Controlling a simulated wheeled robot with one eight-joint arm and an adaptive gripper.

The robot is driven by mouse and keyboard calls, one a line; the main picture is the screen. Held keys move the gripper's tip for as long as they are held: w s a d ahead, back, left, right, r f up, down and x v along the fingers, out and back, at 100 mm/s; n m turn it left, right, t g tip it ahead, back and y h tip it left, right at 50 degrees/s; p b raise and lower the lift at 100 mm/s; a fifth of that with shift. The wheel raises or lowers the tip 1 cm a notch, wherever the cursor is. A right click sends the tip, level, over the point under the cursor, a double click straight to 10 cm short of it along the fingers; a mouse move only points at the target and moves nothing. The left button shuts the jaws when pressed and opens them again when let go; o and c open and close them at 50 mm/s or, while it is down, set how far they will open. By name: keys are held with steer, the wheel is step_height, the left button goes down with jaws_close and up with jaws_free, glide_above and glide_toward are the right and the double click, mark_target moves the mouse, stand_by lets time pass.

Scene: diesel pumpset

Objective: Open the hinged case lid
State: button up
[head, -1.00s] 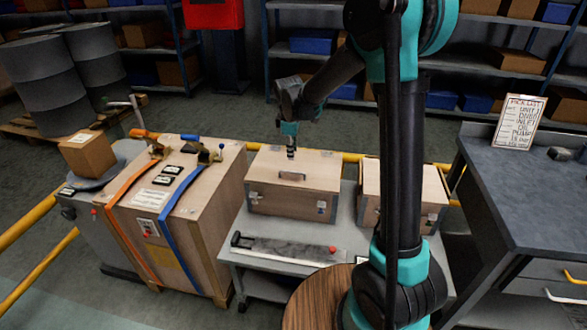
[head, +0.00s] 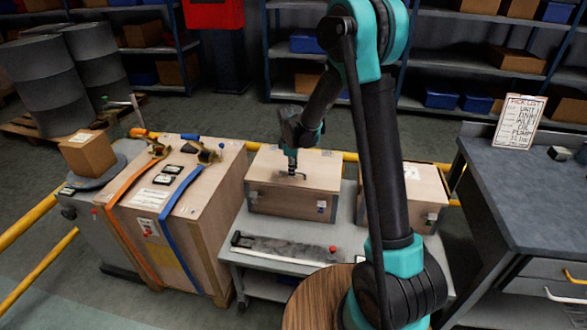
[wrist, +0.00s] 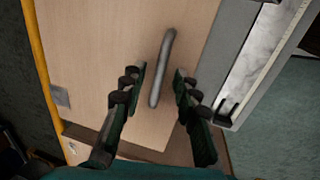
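The hinged case (head: 290,203) is a light wooden box with metal latches on its front, standing on a grey bench. Its lid (head: 318,166) is shut. A grey bar handle (head: 298,178) is on top of the lid; it also shows in the wrist view (wrist: 162,68). My gripper (head: 291,170) points down over the lid at the handle. In the wrist view my gripper (wrist: 160,76) is open, with one finger on each side of the handle and a gap on both sides. I cannot tell its exact height above the lid.
A second wooden case (head: 424,185) stands to the right on the bench (head: 255,262), partly behind my arm. A metal strip with a red knob (head: 332,249) lies in front. A large strapped crate (head: 180,215) stands left. A yellow rail (head: 350,156) runs behind.

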jaws_close()
steer(key=shift+r, duration=0.1)
